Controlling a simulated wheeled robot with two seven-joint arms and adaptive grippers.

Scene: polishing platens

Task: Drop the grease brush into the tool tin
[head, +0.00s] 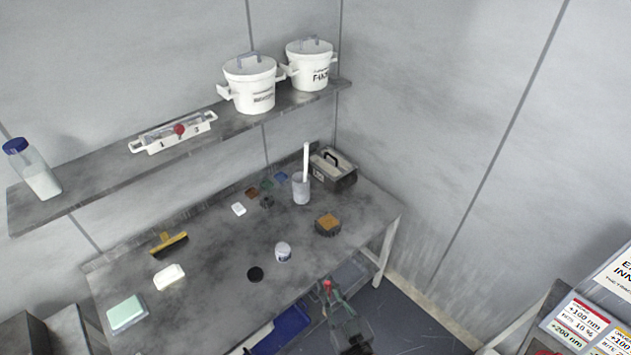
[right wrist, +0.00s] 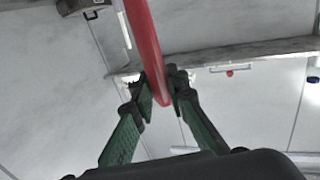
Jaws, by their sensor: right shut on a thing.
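My right gripper (head: 329,291) is at the front edge of the bench, low in the head view. It is shut on a long red handle, which I take to be the grease brush (right wrist: 143,40). In the right wrist view, the green fingers (right wrist: 164,88) close around the red shaft, which runs up out of the picture; the bristles cannot be made out. A grey cylindrical container (head: 301,191), apparently the tool tin, stands upright at the back of the bench with a white stick in it. It is apart from the gripper. My left gripper is not in view.
The bench (head: 215,265) holds a white jar (head: 283,252), a black disc (head: 255,274), a dark block with a brown top (head: 327,225) and a grey toolbox (head: 333,170). A shelf (head: 110,172) with white pots (head: 250,84) overhangs the back. The bench centre is mostly clear.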

